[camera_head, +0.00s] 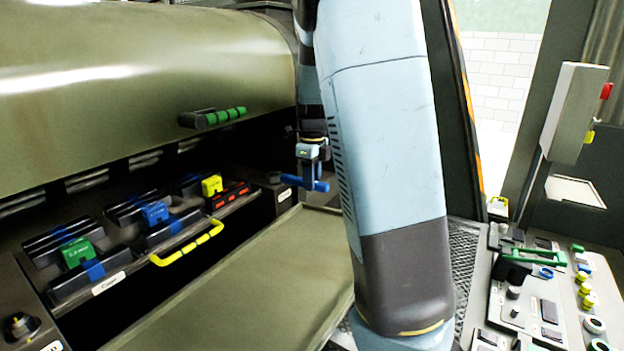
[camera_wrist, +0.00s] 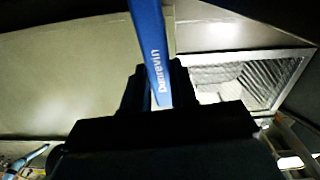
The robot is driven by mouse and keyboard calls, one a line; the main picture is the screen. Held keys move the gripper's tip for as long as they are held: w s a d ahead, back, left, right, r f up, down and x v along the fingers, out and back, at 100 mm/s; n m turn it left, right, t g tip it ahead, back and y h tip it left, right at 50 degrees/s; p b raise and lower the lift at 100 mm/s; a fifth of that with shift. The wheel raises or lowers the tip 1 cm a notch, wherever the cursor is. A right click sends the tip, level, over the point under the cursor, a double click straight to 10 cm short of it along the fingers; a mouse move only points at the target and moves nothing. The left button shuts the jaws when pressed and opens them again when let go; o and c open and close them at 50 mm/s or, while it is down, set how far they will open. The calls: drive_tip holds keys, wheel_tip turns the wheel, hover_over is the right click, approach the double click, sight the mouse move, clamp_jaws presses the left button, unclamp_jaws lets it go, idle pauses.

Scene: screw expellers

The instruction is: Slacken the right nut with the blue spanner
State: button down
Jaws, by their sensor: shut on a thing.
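My gripper (camera_head: 310,168) points down at the right end of the machine front and is shut on the blue spanner (camera_head: 318,185). In the wrist view the spanner's blue shaft (camera_wrist: 150,45), with white lettering, rises from between my dark fingers (camera_wrist: 160,88). The spanner's jaw is not clearly seen in either view. A dark round fitting (camera_head: 274,178), perhaps the right nut, sits just left of the spanner in the head view. Whether the spanner touches it I cannot tell. A similar dark fitting (camera_head: 19,325) is at the lower left.
A row of dark blocks with green (camera_head: 78,252), blue (camera_head: 155,213) and yellow (camera_head: 211,185) tags lies left. A yellow handle (camera_head: 188,245) fronts them. A wide olive cover (camera_head: 140,75) overhangs. A flat tray (camera_head: 255,290) lies below. A control panel (camera_head: 560,300) stands right.

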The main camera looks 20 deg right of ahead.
drive_tip(key=shift+w+d+n, duration=0.6)
drive_tip(key=shift+d+n, duration=0.05)
drive_tip(key=shift+n, duration=0.15)
drive_tip(key=shift+w+d+n, duration=0.5)
drive_tip(key=shift+w+n, duration=0.1)
drive_tip(key=shift+n, duration=0.2)
drive_tip(key=shift+r, duration=0.1)
drive_tip(key=shift+w+d+r+n, duration=0.15)
drive_tip(key=shift+w+d+n, duration=0.35)
drive_tip(key=shift+w+n, duration=0.2)
drive_tip(key=shift+s+a+m, duration=0.25)
drive_tip(key=shift+s+m, duration=0.1)
drive_tip(key=shift+m, duration=0.25)
idle(0.5)
